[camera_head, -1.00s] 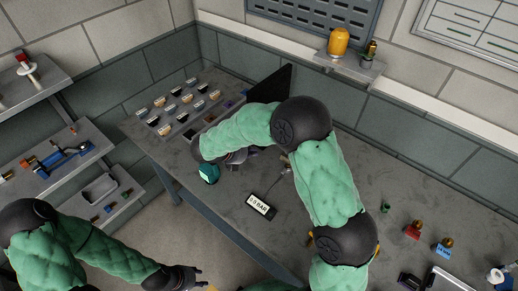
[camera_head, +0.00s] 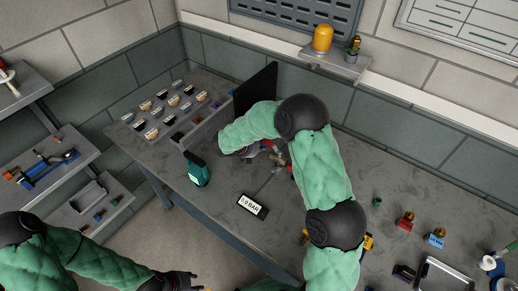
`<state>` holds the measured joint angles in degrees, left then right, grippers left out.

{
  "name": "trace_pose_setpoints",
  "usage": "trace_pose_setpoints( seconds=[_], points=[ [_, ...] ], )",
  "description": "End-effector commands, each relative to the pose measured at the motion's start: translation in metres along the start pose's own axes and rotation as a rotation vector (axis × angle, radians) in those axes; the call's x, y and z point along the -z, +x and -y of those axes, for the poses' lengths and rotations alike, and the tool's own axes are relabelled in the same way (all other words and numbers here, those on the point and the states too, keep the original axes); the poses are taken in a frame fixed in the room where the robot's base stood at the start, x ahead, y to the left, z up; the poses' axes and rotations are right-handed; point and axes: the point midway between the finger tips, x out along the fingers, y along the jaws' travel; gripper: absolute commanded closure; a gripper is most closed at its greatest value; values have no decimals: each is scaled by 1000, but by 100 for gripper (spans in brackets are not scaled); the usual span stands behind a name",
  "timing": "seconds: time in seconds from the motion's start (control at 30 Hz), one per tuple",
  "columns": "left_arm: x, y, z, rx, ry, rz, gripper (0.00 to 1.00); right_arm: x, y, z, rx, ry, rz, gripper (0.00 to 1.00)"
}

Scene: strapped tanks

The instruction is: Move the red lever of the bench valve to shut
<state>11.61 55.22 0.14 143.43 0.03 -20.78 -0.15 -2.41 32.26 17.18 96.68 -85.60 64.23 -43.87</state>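The bench valve (camera_head: 279,159) is a small brass fitting on the grey bench, just left of my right arm's upper link. Red shows on it at its upper left and at its lower right, so the lie of its red lever (camera_head: 290,172) is hard to read. My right gripper (camera_head: 252,152) is low over the bench, close to the left side of the valve. My forearm covers much of it, and I cannot tell if it touches the lever. My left gripper (camera_head: 193,282) is at the bottom edge, away from the bench, its fingers small and dark.
A black-framed display (camera_head: 252,206) marked in BAR lies in front of the valve. A teal device (camera_head: 197,172) stands to the left. Behind are rows of small blocks (camera_head: 170,105) and a dark upright panel (camera_head: 256,90). Red and blue tagged fittings (camera_head: 405,222) sit on the right.

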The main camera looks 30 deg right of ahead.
Motion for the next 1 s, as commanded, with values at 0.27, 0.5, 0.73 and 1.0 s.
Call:
trace_pose_setpoints(
  seconds=[0.27,0.5,0.73,1.0],
  points=[
    [0,0,0,0,0,0,60,0,0,0,4,4,0,100],
    [0,-1,0,0,0,0,60,-2,2,-2,39,37,1,100],
    [0,-1,0,0,0,0,60,-3,4,-4,63,58,0,100],
    [0,-2,-1,0,0,0,60,-6,6,-6,99,94,0,100]
  ],
)
